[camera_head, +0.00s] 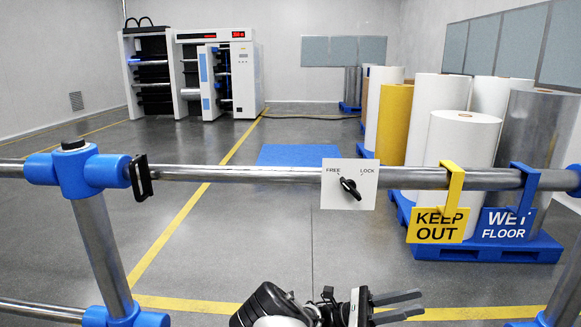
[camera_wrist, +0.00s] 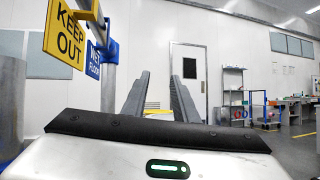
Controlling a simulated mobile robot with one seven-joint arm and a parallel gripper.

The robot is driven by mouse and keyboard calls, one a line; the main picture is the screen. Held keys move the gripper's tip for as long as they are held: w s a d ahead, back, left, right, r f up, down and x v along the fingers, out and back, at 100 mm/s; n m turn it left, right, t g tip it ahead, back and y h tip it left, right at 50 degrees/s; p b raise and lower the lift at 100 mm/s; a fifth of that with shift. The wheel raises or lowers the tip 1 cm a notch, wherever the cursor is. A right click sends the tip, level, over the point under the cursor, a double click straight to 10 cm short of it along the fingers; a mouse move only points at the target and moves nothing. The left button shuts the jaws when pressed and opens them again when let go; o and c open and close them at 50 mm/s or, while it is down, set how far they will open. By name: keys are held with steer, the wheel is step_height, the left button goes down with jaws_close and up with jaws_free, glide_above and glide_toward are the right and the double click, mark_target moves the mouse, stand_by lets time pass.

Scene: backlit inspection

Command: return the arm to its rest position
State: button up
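My gripper (camera_head: 421,302) shows at the bottom of the head view, low in front of the rail and pointing right. Its two dark fingers are apart with nothing between them. They also show in the wrist view (camera_wrist: 160,78), spread apart and empty, with a white wall and a door beyond. The rest of my arm is mostly below the head view's lower edge.
A metal rail (camera_head: 255,174) with blue joints crosses the head view. It carries a FREE/LOCK plate (camera_head: 337,198), a yellow KEEP OUT sign (camera_head: 436,225) and a blue WET FLOOR sign (camera_head: 503,224). Large rolls (camera_head: 462,140) stand behind at right. Open floor lies beyond the rail.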

steer(key=s+d+r+m+y, duration=0.2)
steer(key=s+r+m+y, duration=0.35)
steer(key=s+y, duration=0.6)
steer(key=s+a+r+m+t+y, duration=0.8)
steer(key=s+a+r+t+y, duration=0.2)
steer(key=a+r+t+y, duration=0.4)
step_height(320, 180, up, 23)
steer(key=a+g+h+p, duration=0.1)
steer(key=h+p, duration=0.1)
steer(key=p, duration=2.2)
steer(key=shift+a, duration=0.25)
steer(key=shift+s+f+n+h, duration=0.1)
steer(key=shift+n+h, duration=0.15)
steer(key=shift+d, duration=0.15)
